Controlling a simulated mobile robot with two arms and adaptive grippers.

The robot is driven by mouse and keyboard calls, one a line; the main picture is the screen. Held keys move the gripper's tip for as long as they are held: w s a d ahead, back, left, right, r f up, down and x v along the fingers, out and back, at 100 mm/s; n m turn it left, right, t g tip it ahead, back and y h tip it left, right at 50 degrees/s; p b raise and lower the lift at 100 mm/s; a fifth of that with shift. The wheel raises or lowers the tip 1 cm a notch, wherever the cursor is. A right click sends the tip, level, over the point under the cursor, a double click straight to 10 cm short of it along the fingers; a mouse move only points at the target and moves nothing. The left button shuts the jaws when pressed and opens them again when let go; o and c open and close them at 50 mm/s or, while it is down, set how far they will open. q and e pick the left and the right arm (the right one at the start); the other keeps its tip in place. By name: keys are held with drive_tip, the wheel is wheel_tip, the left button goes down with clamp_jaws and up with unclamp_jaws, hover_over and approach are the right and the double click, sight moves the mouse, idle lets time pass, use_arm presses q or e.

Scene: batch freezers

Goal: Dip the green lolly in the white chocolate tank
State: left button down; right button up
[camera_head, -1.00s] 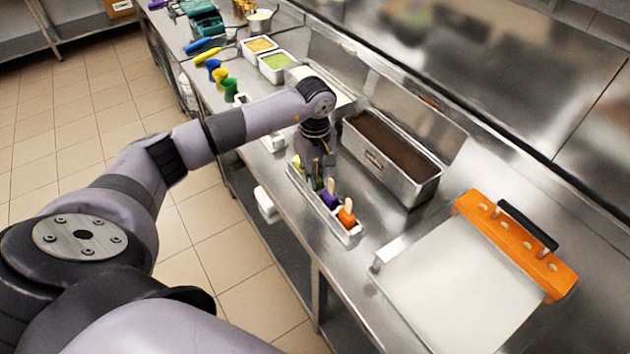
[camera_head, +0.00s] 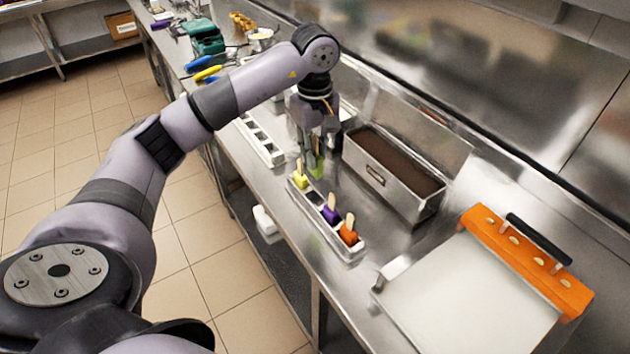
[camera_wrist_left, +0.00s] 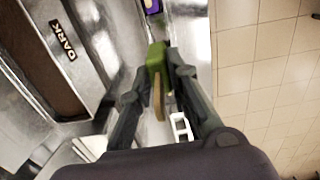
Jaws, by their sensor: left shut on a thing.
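My left gripper (camera_head: 315,152) is shut on the green lolly (camera_head: 317,168) and holds it above the lolly rack (camera_head: 351,252). In the left wrist view the green lolly (camera_wrist_left: 155,58) shows between the fingers (camera_wrist_left: 156,80), with its wooden stick toward the palm. Yellow (camera_head: 300,180), purple (camera_head: 330,213) and orange (camera_head: 348,234) lollies stand in the rack, with a gap between yellow and purple. The white chocolate tank is not clearly visible; my left arm and gripper cover the area left of the dark tank. My right gripper is not in view.
A steel tank of dark chocolate (camera_head: 408,197) stands right of the gripper; its DARK label (camera_wrist_left: 63,42) shows in the wrist view. A white slotted tray (camera_head: 262,142) lies left of the gripper. A pale slab (camera_head: 465,300) with an orange bar (camera_head: 525,258) is at right.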

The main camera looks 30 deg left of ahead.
sight(315, 135)
use_arm(q)
wheel_tip(315, 135, up, 7)
drive_tip(key=shift+r, duration=0.8)
wheel_tip(315, 135, up, 7)
drive_tip(key=p, duration=0.7)
drive_tip(key=shift+f, duration=0.1)
